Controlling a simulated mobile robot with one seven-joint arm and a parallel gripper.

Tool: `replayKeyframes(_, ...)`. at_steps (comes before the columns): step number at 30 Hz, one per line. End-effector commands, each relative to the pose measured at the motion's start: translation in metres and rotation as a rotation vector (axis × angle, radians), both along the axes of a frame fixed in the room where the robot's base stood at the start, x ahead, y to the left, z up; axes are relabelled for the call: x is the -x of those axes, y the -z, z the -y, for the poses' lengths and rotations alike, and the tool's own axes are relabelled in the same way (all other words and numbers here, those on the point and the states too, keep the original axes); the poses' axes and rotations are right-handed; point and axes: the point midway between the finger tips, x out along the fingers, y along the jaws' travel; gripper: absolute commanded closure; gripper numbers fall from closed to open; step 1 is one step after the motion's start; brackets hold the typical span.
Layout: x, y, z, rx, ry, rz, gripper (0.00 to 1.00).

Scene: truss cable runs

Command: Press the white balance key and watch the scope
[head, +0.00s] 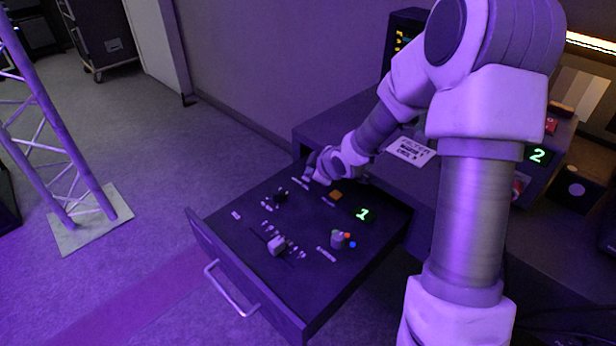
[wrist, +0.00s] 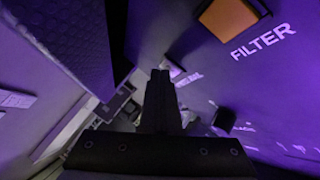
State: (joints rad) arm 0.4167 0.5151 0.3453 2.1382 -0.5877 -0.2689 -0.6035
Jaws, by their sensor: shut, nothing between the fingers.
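My gripper (head: 316,172) is shut and empty, low over the back left of the open drawer panel (head: 240,230). In the wrist view its closed fingers (wrist: 160,78) point at the panel beside a small, partly covered white label (wrist: 188,77) that seems to end in "BAL". The white balance key itself is not clear in either view; the fingers may hide it. I cannot tell whether the fingertips touch anything. A monitor (head: 582,95) with grey bars stands at the far right, partly cut off; I cannot tell whether it is the scope.
An orange key (head: 335,195) sits near the gripper; in the wrist view it stands by the word FILTER. A black knob (head: 280,197), a pale knob (head: 277,245), a green "1" display (head: 362,214) and coloured buttons (head: 348,237) share the panel. A card (head: 411,151) lies on the desk.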

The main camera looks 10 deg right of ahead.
Motion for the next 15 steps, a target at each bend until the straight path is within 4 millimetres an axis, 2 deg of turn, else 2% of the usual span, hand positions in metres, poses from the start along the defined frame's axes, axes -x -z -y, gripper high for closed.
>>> replayKeyframes(7,0.001,-0.001,0.0,0.0,0.001,-0.003,1.0)
replayKeyframes(15,0.001,-0.015,0.0,0.0,0.0,-0.001,1.0)
